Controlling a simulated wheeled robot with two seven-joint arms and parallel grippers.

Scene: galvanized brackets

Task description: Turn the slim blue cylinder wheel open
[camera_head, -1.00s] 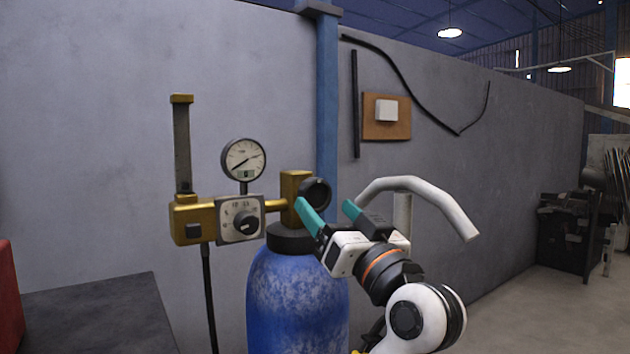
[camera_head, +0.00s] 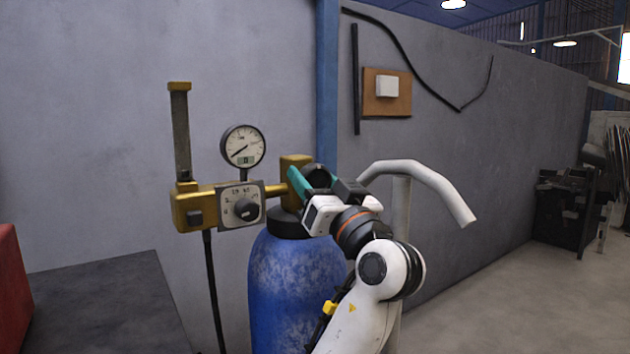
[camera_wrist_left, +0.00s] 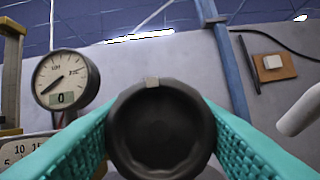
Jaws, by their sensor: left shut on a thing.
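The slim blue cylinder (camera_head: 288,285) stands upright in front of the wall, with a black neck and a brass valve block (camera_head: 293,165) on top. Its wheel is the round black knob (camera_head: 319,169) on the right of that block, partly hidden by my gripper in the head view. In the left wrist view the wheel (camera_wrist_left: 160,132) faces the camera, with a small light mark at its top. My left gripper (camera_head: 316,182) has teal fingers on both sides of the wheel and is shut on it. My right gripper is out of view.
A round gauge (camera_head: 243,146) and a dial box (camera_head: 240,205) sit left of the valve; the gauge display reads 0 in the wrist view. A white curved handle (camera_head: 425,178) rises just right of my gripper. A dark tabletop (camera_head: 105,300) is at the lower left.

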